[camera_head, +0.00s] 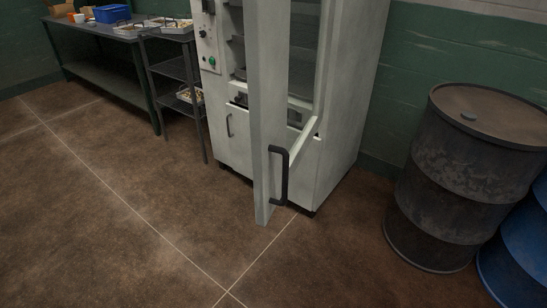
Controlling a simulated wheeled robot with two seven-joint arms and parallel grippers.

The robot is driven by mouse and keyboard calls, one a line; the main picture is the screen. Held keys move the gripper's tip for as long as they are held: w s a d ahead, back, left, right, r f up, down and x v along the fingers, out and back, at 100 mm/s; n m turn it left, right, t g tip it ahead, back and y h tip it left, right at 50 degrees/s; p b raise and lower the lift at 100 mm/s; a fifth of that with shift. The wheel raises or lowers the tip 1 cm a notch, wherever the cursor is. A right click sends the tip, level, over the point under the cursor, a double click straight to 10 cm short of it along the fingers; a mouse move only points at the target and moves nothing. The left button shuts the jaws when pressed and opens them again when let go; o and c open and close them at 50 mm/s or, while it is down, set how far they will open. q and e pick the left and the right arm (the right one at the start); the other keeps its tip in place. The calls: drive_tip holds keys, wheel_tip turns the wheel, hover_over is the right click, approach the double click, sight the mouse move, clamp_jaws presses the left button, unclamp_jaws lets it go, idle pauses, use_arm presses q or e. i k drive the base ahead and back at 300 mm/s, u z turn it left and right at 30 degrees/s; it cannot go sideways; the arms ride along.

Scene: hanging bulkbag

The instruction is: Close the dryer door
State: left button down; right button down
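The dryer (340,95) is a tall pale grey cabinet against the green wall, in the upper middle of the head view. Its door (268,120) stands open, swung out toward me and seen nearly edge-on. A black bar handle (279,175) is on the door's lower part. Part of the dryer's inside shows on both sides of the door, with dark shelves behind it. Neither of my grippers is in view, and nothing is seen touching the door.
A dark drum (465,165) stands to the right of the dryer, with a blue drum (520,250) beside it. A shelf rack (180,70) and a long table (100,40) with trays and a blue bin (112,13) are at left. The floor in front is clear.

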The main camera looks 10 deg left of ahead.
sight(267, 23)
drive_tip(key=u, duration=1.05)
drive_tip(key=i, duration=0.85)
drive_tip(key=z, duration=0.95)
